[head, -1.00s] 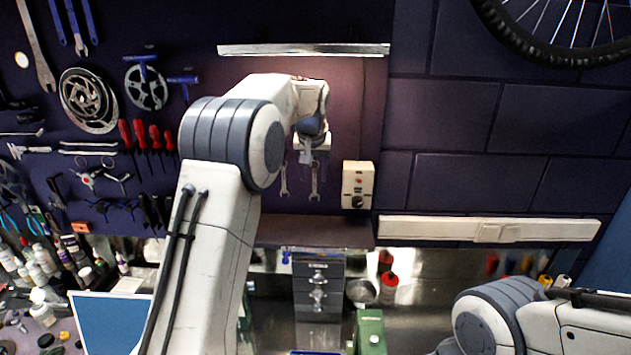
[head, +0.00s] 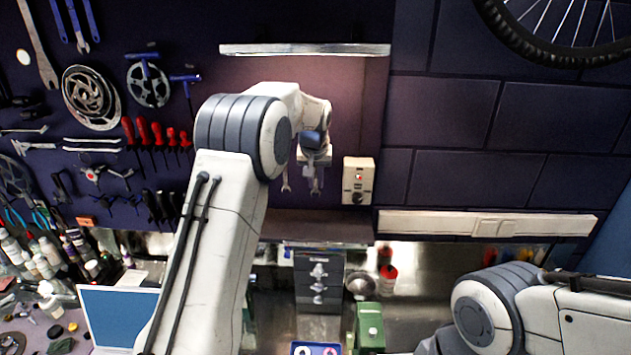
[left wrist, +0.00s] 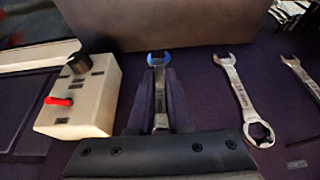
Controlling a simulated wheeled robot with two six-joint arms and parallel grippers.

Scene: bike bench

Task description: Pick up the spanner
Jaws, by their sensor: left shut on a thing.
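My left gripper (head: 315,178) is in front of the panel under the lamp strip, at a hanging spanner. In the left wrist view its two dark fingers (left wrist: 160,98) are shut on this silver spanner (left wrist: 160,93), which has a bluish open end and lies between them. In the head view the gripper covers most of it. A second spanner (head: 286,178) hangs just to the left in the head view; in the left wrist view it is a longer ring-ended spanner (left wrist: 238,92) to the right. My right gripper is out of view.
A cream control box (head: 358,182) with a red switch sits close to the right of the gripper; it also shows in the left wrist view (left wrist: 85,100). Another spanner (left wrist: 303,75) is at that view's right edge. A shelf (head: 318,228) lies below.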

